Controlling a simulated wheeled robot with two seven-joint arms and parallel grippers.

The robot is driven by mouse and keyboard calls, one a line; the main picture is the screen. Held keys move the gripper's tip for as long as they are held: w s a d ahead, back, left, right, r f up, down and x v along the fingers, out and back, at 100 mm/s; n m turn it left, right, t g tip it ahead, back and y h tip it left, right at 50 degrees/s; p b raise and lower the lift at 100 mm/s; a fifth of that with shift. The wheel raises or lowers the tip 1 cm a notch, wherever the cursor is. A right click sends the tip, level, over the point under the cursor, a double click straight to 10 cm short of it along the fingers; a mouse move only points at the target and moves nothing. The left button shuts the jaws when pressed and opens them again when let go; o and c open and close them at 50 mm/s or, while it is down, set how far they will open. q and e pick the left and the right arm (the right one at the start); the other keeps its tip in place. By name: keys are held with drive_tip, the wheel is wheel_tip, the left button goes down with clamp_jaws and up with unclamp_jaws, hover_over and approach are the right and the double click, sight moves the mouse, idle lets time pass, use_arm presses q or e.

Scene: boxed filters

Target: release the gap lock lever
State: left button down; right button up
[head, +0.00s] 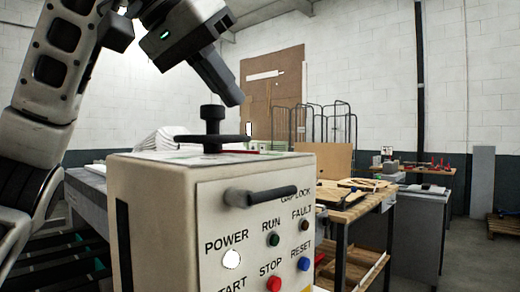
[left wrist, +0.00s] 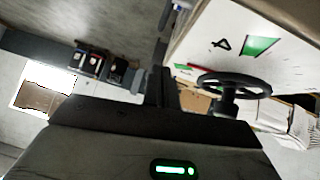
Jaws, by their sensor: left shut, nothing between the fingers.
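The gap lock lever (head: 262,195) is a black handle on the front of a cream control box (head: 150,195). It lies nearly level, its grip end pointing right and partly covering the GAP LOCK label. My left gripper (head: 236,97) is shut and empty, in the air above the box and apart from the lever. Its shut fingers also show in the left wrist view (left wrist: 160,82). The lever cannot be made out in the left wrist view. My right gripper is in neither view.
A black handwheel (head: 212,138) stands on top of the box, just below my left gripper; it also shows in the left wrist view (left wrist: 235,84). Lamps and buttons, including a red STOP button (head: 274,283), sit below the lever. A wooden-topped bench (head: 345,212) stands behind at right.

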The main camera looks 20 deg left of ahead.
use_arm(q)
hover_over(262, 193)
drive_tip(key=w, duration=0.2)
wheel_tip(262, 193, down, 7)
wheel_tip(262, 193, down, 4)
drive_tip(key=shift+w+r+b, duration=0.1)
drive_tip(key=shift+w+b, duration=0.05)
drive_tip(key=shift+b, duration=0.45)
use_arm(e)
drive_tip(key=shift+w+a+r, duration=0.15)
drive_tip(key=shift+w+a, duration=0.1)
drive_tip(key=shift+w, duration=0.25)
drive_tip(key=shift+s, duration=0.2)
